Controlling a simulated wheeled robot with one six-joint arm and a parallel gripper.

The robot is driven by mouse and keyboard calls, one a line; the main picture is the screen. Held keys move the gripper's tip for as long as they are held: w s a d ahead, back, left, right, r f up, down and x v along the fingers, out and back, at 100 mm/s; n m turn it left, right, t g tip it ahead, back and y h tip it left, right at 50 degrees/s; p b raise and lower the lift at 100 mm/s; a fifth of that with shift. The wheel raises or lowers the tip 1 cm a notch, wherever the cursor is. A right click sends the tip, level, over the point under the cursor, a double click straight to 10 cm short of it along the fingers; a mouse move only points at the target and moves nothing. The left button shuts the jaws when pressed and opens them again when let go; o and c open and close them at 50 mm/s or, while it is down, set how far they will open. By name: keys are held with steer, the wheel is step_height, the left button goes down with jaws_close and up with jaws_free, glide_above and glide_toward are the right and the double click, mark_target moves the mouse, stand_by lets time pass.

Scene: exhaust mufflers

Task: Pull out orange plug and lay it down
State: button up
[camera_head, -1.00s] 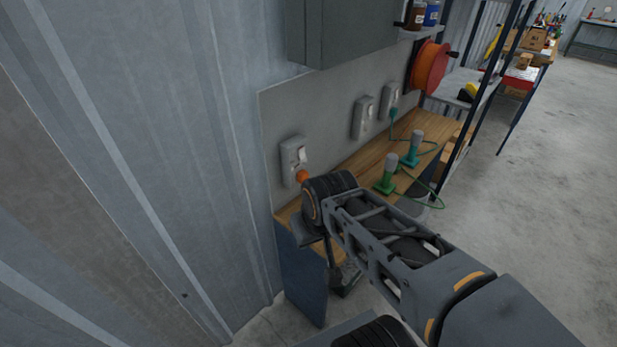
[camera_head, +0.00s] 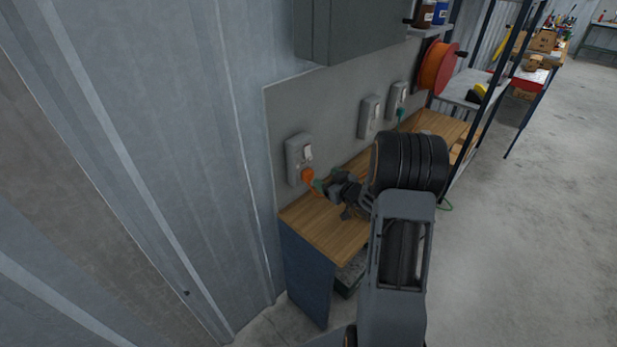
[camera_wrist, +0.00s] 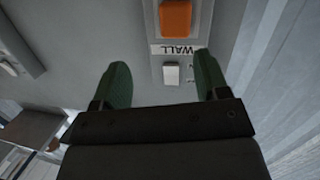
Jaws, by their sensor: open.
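The orange plug (camera_head: 307,176) sits in the leftmost wall socket (camera_head: 294,157), on its lower half. In the wrist view the orange plug (camera_wrist: 176,18) shows at the top edge, above an upside-down "WALL" label and a white switch (camera_wrist: 171,74). My gripper (camera_head: 319,186) is just right of the plug in the head view, its green tips close to it; whether they touch there is unclear. In the wrist view my gripper (camera_wrist: 163,78) is open, with nothing seen held between its two green fingers. The plug lies beyond the fingertips there.
The wooden bench (camera_head: 330,232) runs below the sockets, its near left end bare. Two more sockets (camera_head: 370,116) are further along the wall. A grey cabinet (camera_head: 362,28) hangs above. An orange reel (camera_head: 437,66) and shelving stand beyond. My arm covers the bench's middle.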

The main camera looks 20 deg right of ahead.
mark_target(311, 177)
steer(key=s+f+y, duration=0.1)
steer(key=s+f+t+y, duration=0.1)
steer(key=f+y, duration=0.1)
steer(key=shift+d+n, duration=0.1)
steer(key=shift+n, duration=0.3)
steer(key=x, duration=0.6)
steer(key=shift+f+b, duration=0.1)
steer(key=shift+b, duration=0.3)
steer(key=shift+b+x, duration=0.5)
steer(key=shift+x, duration=1)
steer(key=shift+b, duration=0.45)
steer(key=shift+c, duration=0.5)
